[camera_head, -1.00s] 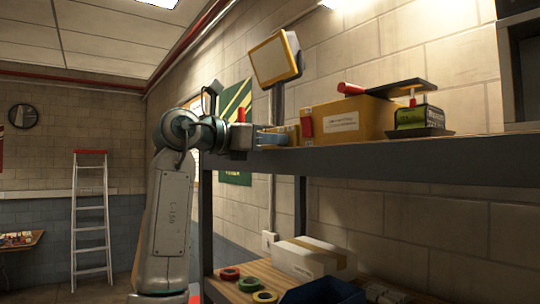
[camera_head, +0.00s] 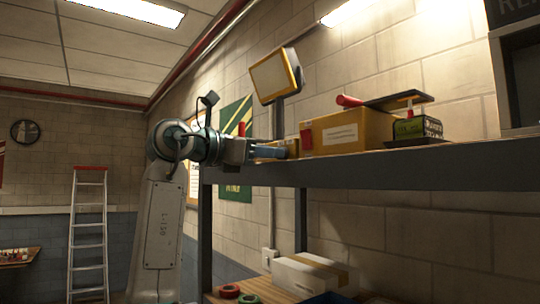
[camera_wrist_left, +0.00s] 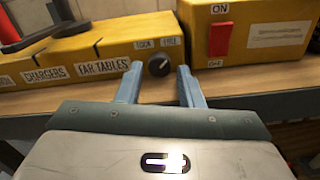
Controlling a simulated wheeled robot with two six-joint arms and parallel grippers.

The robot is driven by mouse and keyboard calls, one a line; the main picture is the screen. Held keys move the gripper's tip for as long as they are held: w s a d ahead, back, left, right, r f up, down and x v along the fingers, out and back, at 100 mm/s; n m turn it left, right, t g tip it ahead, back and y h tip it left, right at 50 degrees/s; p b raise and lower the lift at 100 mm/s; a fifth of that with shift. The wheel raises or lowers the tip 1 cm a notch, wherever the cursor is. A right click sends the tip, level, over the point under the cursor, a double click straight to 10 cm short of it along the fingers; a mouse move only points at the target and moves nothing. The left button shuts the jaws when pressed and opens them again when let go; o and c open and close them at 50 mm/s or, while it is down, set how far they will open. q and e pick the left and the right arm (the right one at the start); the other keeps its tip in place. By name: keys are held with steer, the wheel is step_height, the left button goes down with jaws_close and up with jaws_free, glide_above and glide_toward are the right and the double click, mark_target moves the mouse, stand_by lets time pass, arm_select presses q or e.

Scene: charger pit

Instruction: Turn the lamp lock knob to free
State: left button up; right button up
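The black lamp lock knob (camera_wrist_left: 159,65) sits on the front of a long yellow panel (camera_wrist_left: 90,54) in the left wrist view. A left label, blurred but seemingly LOCK, and a FREE label stand above it. A pale mark shows on the knob's face, towards its upper right. My left gripper (camera_wrist_left: 158,72) is open, with one blue fingertip on each side of the knob; I cannot tell whether they touch it. In the head view my left gripper (camera_head: 270,152) is at the shelf edge. The lamp (camera_head: 276,76) stands behind it. My right gripper is out of view.
A yellow box (camera_wrist_left: 262,35) with a red ON switch (camera_wrist_left: 220,39) stands right of the knob. The shelf (camera_head: 400,166) holds a larger yellow box (camera_head: 345,130) and a green-and-black device (camera_head: 417,128). Below are a white carton (camera_head: 308,274) and tape rolls (camera_head: 229,291).

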arm_select(q)
steer(key=b+v, duration=0.3)
steer(key=v, duration=0.6)
steer(key=shift+s+a+b, duration=0.2)
steer(key=shift+b, duration=0.2)
